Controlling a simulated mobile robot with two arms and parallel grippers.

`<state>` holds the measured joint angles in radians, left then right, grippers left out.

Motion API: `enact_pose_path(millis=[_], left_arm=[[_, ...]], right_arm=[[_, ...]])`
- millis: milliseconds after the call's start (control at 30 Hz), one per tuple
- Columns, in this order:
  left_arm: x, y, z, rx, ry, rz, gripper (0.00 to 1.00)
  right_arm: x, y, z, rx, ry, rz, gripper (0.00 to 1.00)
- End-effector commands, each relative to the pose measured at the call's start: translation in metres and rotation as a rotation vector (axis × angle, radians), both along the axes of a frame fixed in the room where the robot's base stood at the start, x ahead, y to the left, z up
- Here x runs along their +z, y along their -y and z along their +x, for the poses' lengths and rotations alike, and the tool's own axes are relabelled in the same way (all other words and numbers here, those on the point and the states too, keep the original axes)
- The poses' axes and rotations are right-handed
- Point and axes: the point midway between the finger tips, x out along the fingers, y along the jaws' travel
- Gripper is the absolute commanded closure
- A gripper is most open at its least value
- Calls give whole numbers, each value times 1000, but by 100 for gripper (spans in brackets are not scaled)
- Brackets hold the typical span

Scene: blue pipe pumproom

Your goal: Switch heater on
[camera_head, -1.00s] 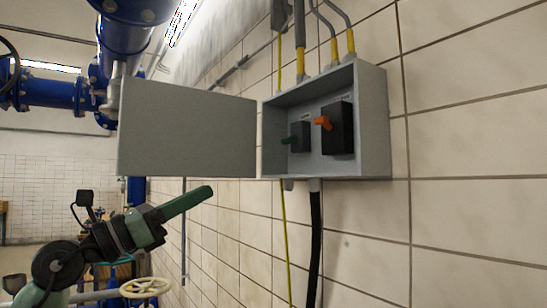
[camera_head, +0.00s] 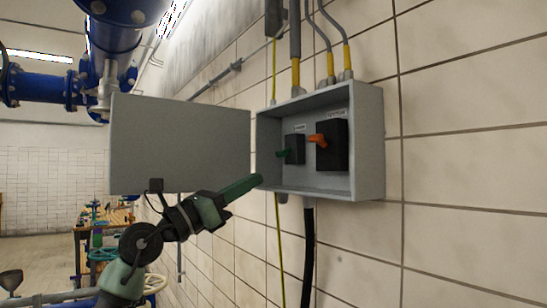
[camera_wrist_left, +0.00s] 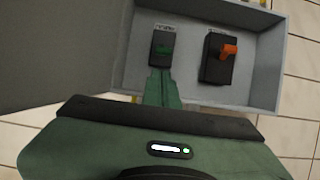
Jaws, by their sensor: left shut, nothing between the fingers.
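An open grey switch box (camera_head: 371,145) hangs on the tiled wall. Inside it are two black switches, the left one with a green handle (camera_head: 283,153) and the right one with an orange handle (camera_head: 317,139). Small labels above them are too small to read. My left gripper (camera_head: 258,179) is shut and empty, its tip near the lower left corner of the box. In the left wrist view, my gripper (camera_wrist_left: 161,78) points up at the green-handled switch (camera_wrist_left: 163,48), just below it. The orange handle (camera_wrist_left: 229,52) is to the right. I cannot tell whether anything touches.
The box's grey door (camera_head: 180,143) stands open to the left, above my left forearm. A yellow cable (camera_head: 279,245) and a black cable (camera_head: 308,255) run down below the box. Blue pipes (camera_head: 125,30) are at the upper left. The wall to the right is bare.

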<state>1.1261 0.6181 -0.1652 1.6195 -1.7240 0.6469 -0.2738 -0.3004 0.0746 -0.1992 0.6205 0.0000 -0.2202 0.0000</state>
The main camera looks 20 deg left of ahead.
Motion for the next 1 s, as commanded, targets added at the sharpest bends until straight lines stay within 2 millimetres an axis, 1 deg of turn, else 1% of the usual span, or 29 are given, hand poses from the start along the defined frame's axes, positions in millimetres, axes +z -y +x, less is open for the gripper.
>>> enact_pose_path(millis=[33,100,300,400,567,867,1000], left_arm=[[11,8,8,-4,-1,-1,100],[16,15,18,-4,-1,-3,100],[27,31,40,-1,0,0,100],[29,36,45,-2,-1,-1,100],[29,38,48,0,1,1,100],[29,38,48,0,0,2,100],[31,37,47,1,-12,12,100]], right_arm=[[10,0,0,0,1,0,100],[16,0,0,0,1,0,100],[28,1,1,1,1,-1,100],[30,2,1,2,1,-2,100],[31,4,1,3,1,-5,100],[31,5,1,3,1,-6,100],[35,5,1,3,1,-6,100]])
